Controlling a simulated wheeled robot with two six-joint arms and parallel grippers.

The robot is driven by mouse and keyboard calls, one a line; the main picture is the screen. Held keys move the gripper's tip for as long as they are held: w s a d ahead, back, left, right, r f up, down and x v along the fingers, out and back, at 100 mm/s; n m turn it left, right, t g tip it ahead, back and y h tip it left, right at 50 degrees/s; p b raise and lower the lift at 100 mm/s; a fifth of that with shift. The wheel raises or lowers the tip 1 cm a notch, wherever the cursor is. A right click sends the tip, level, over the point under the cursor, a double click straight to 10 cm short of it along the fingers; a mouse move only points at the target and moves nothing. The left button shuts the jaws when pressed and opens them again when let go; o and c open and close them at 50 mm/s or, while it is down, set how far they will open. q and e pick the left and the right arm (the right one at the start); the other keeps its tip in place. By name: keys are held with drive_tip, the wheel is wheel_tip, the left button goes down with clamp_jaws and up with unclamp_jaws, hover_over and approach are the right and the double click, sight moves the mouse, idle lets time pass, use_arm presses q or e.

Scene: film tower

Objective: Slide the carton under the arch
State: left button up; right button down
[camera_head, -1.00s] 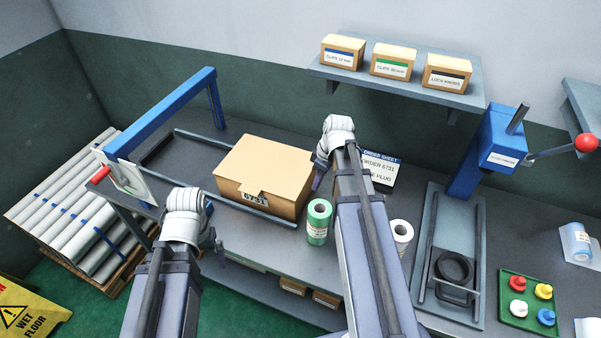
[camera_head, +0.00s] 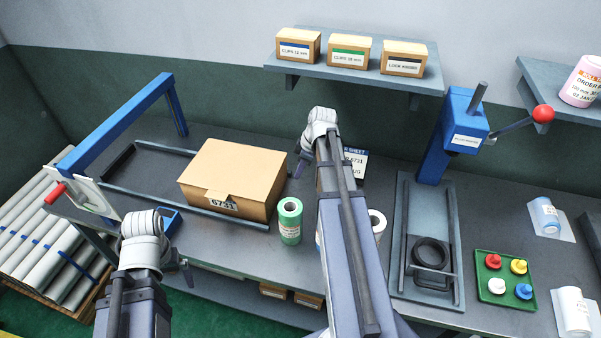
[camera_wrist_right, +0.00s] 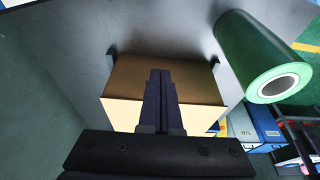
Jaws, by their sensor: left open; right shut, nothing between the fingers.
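The brown carton (camera_head: 228,172), labelled 6731, sits between two low rails toward the right end of a track on the bench. The blue arch (camera_head: 118,122) spans the track to the carton's left; the carton is clear of it. My right gripper (camera_head: 303,162) is shut and empty at the carton's right side. In the right wrist view, the shut fingers (camera_wrist_right: 161,75) overlap the carton (camera_wrist_right: 190,75); I cannot tell whether they touch it. My left gripper (camera_head: 187,272) is open near the bench's front edge, in front of the carton, its fingers partly hidden by the wrist.
A green roll (camera_head: 290,222) stands close to the carton's right front corner, and a white roll (camera_head: 377,222) is behind my right arm. A red handle (camera_head: 55,192) and a pale plate are on the arch's near post. The track left of the carton is clear.

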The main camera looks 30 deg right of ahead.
drive_tip(key=shift+w+a+f+b, duration=0.6)
drive_tip(key=shift+w+f+b, duration=0.1)
drive_tip(key=shift+f, duration=0.15)
drive_tip(key=shift+w+a+f+b, duration=0.6)
drive_tip(key=shift+w+f, duration=0.1)
drive_tip(key=shift+f, duration=0.1)
drive_tip(key=shift+w+a+f+b, duration=0.6)
drive_tip(key=shift+w+f+b, duration=0.1)
drive_tip(key=shift+f, duration=0.15)
drive_tip(key=w+a, duration=2.5)
drive_tip(key=w, duration=0.4)
